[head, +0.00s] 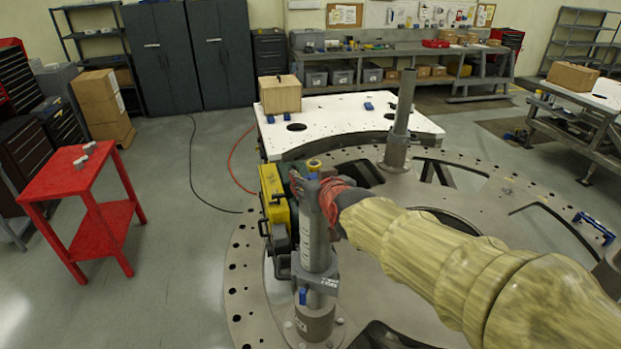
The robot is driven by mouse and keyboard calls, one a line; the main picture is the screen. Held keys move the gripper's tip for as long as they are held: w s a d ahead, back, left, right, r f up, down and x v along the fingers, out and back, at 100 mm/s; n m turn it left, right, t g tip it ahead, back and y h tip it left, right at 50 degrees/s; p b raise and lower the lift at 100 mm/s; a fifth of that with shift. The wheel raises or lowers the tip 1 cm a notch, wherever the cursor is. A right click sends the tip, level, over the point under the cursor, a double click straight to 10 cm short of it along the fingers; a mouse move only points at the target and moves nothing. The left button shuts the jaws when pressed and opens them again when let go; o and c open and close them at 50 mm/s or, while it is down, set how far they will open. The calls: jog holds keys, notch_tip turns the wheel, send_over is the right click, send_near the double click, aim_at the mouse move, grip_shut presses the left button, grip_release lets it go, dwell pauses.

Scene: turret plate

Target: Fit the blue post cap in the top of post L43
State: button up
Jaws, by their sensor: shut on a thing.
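A grey upright post (315,235) with scale marks stands in a round foot at the front of the turret plate; lettering on its collar and foot is too small to read, so I cannot confirm it is L43. My gripper (312,187), dark with red covering, is at the top of this post, at the end of my tan-sleeved arm. It is shut on a small piece with a yellow round top and a bit of blue under it, which looks like the blue post cap (313,165). The fingers hide its lower part, so I cannot tell whether it is in the post.
A yellow-and-black case (273,197) stands close left of the post. A second, taller post (401,115) rises behind on the turret plate (240,285). A white table (340,112) with a cardboard box (280,94) and small blue pieces is beyond. A red cart (78,180) stands left.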

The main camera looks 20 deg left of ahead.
jog(key=shift+f+b, duration=0.45)
jog(key=shift+b, duration=0.05)
jog(key=o, duration=1)
jog(key=p+v, duration=0.4)
jog(key=v, duration=0.7)
jog(key=shift+p, duration=0.35)
dwell(0.4)
